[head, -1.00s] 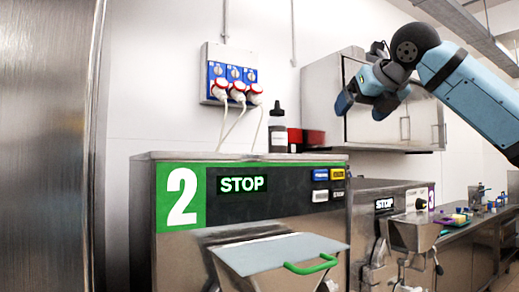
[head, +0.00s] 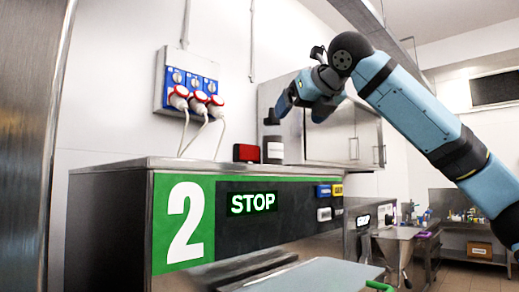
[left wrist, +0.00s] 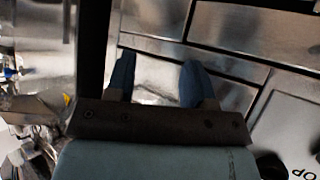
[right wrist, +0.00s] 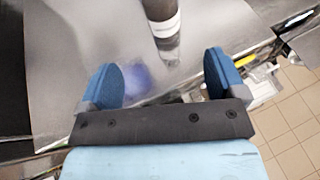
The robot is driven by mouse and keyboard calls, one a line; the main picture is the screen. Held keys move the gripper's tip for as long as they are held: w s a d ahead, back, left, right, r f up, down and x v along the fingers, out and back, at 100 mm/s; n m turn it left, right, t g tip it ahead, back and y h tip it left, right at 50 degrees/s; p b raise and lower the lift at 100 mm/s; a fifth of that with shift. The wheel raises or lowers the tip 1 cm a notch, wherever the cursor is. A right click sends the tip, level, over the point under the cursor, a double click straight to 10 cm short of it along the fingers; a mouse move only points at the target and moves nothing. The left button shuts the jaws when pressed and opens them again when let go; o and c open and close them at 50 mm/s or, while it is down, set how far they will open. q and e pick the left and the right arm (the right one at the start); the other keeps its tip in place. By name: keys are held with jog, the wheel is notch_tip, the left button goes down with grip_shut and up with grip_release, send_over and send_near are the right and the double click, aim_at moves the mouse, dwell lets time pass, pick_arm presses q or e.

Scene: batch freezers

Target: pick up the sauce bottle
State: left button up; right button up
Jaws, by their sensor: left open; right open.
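The sauce bottle (head: 273,150) stands upright on the steel top of freezer 2 (head: 130,164) in the head view, with a black cap and a dark body. My right gripper (head: 303,108) is open and empty, above and to the right of the bottle in that view. In the right wrist view the bottle (right wrist: 163,22) shows at the top, beyond and roughly between the open fingers (right wrist: 163,82); the fingers do not hold it. My left gripper (left wrist: 158,82) is open and empty in the left wrist view, in front of steel panels. It is not in the head view.
A red container (head: 246,153) stands just left of the bottle. Plugs and cables (head: 198,100) hang from the wall behind. A steel wall cabinet (head: 345,130) is behind the right gripper. A tall steel panel (head: 32,130) stands at the left. The left part of the freezer top is clear.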

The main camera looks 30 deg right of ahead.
aim_at(277, 141)
jog(key=b+x, duration=0.1)
jog(key=x, duration=1.2)
jog(key=shift+w+d+f, duration=0.1)
jog(key=shift+f, duration=0.15)
jog(key=shift+c, duration=0.4)
jog(key=c, duration=0.9)
